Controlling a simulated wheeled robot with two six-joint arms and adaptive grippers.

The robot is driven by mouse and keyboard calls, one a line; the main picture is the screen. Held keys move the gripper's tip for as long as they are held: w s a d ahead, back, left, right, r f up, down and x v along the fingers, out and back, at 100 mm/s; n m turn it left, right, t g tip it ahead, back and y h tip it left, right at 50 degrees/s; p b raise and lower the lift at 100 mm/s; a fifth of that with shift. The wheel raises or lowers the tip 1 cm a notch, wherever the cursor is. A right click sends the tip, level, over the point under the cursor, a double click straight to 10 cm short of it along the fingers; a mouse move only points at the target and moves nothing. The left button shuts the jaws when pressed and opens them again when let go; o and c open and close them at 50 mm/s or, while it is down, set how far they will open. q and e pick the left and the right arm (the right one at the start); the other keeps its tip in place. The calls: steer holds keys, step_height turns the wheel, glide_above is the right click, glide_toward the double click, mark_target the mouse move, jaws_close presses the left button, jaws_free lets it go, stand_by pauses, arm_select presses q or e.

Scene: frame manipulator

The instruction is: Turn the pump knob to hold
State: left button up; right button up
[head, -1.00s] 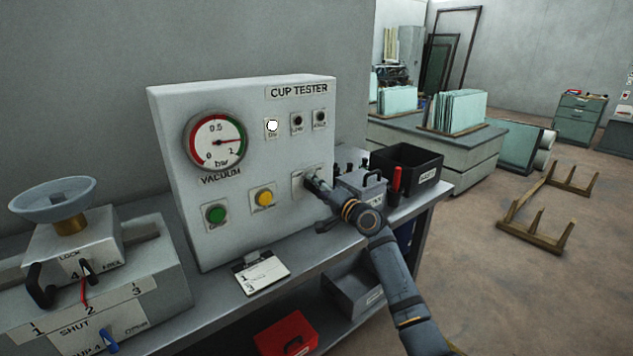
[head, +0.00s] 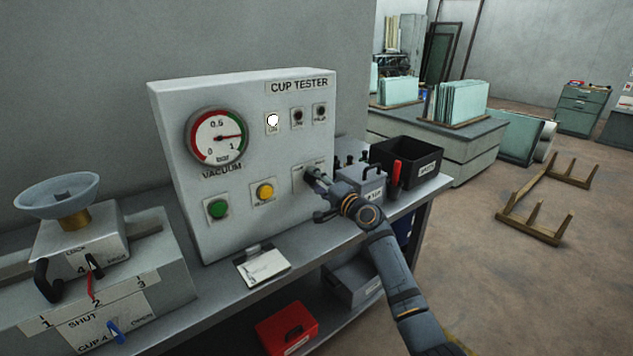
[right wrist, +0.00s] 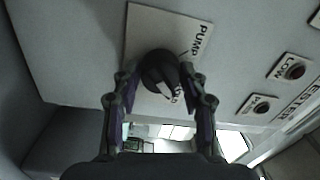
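In the head view the plate (head: 298,180) is at the lower right of the CUP TESTER panel (head: 240,95). My right gripper (right wrist: 157,88) is open, with its fingers on either side of the knob and a gap at the left finger. It also shows in the head view (head: 320,196). My left gripper is out of view.
The vacuum gauge (head: 217,137) has its needle toward the right. A white lamp (head: 272,120) is lit. Green (head: 217,209) and yellow (head: 264,192) buttons are left of the knob. A grey box (head: 362,188) and black bin (head: 408,160) stand close right.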

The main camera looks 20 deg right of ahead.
steer(key=o, duration=0.4)
steer(key=shift+c, duration=0.2)
steer(key=v, duration=1.2)
